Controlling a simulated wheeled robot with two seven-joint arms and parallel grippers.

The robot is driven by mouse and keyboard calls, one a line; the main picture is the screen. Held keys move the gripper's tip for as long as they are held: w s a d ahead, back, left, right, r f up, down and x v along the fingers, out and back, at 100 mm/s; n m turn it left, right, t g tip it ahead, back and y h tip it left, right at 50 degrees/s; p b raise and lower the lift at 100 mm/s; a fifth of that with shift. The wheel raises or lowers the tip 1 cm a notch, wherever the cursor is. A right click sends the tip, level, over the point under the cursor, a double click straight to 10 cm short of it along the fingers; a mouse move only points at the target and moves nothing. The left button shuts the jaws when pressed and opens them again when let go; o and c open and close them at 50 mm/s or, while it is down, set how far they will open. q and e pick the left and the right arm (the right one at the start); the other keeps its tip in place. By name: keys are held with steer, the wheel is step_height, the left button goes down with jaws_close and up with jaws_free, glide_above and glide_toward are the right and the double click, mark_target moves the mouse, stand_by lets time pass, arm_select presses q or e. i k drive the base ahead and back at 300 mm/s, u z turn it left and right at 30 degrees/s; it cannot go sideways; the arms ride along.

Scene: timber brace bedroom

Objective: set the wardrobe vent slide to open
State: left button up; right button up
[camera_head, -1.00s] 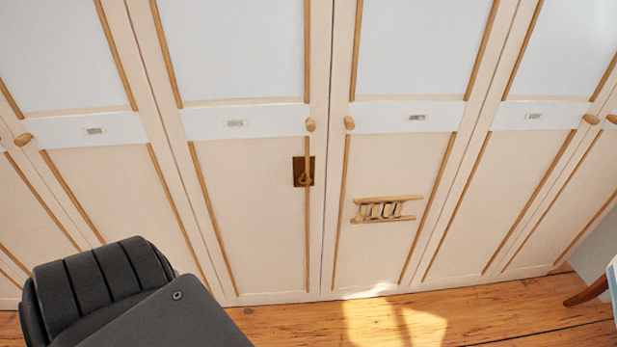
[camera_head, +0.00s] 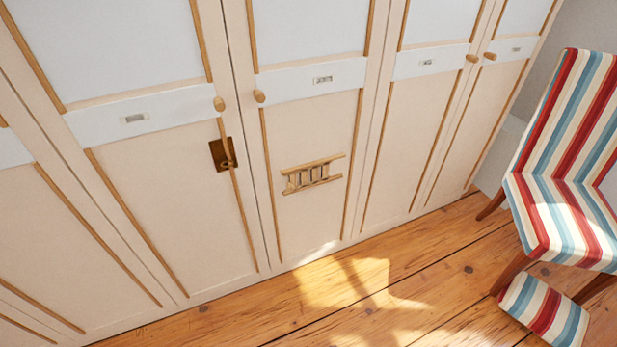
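The wardrobe (camera_head: 160,180) fills the left and middle of the head view, with cream doors, pale upper panels and thin wooden strips. A wooden vent slide (camera_head: 312,174) with upright slats between two rails sits low on a middle door. Dark gaps show between some slats; I cannot tell its exact setting. Neither of my grippers is in view.
A striped chair (camera_head: 565,160) stands at the right, with a striped piece (camera_head: 545,310) low beside its legs. The wooden floor (camera_head: 370,290) in front of the vent door is clear. Round wooden knobs (camera_head: 259,96) stick out from the doors.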

mark_target(292, 186)
steer(key=z, duration=0.5)
steer(key=k, duration=0.6)
steer(key=z, duration=1.2)
steer(key=i, duration=1)
steer(key=u, duration=0.85)
steer(key=i, duration=0.45)
steer(key=u, duration=0.45)
